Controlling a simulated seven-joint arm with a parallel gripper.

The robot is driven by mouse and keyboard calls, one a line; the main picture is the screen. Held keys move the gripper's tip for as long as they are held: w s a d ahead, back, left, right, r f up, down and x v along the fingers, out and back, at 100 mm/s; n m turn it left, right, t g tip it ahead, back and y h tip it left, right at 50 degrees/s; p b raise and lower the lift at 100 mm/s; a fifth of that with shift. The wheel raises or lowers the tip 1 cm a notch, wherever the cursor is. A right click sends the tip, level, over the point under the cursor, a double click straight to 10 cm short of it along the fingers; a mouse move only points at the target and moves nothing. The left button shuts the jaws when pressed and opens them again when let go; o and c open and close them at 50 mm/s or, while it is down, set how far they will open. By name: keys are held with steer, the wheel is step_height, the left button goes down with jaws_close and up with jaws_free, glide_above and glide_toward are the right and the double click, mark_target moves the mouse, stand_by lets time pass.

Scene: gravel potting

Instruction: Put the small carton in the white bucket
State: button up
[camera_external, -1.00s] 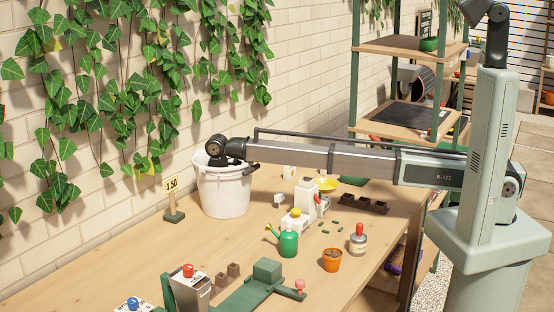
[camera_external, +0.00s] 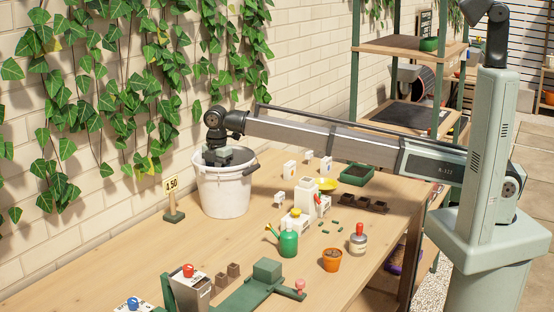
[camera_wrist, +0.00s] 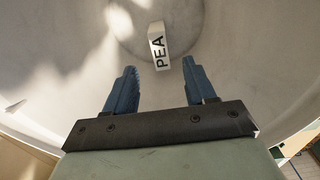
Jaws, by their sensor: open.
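The white bucket (camera_external: 222,193) stands upright on the table near the brick wall. My gripper (camera_external: 222,160) is at its mouth, pointing down. In the wrist view my gripper's blue fingers (camera_wrist: 158,82) are spread apart with nothing between them. A small white carton (camera_wrist: 158,46) marked "PEA" is inside the bucket (camera_wrist: 62,60), beyond the fingertips and apart from them. The bucket hides this carton in the external view.
Several white cartons (camera_external: 289,169) stand on the table right of the bucket. A price sign (camera_external: 173,205) stands left of it. A green watering can (camera_external: 288,243), an orange pot (camera_external: 332,260) and a green tray (camera_external: 357,175) are farther off.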

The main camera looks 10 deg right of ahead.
steer(key=shift+r, duration=1.25)
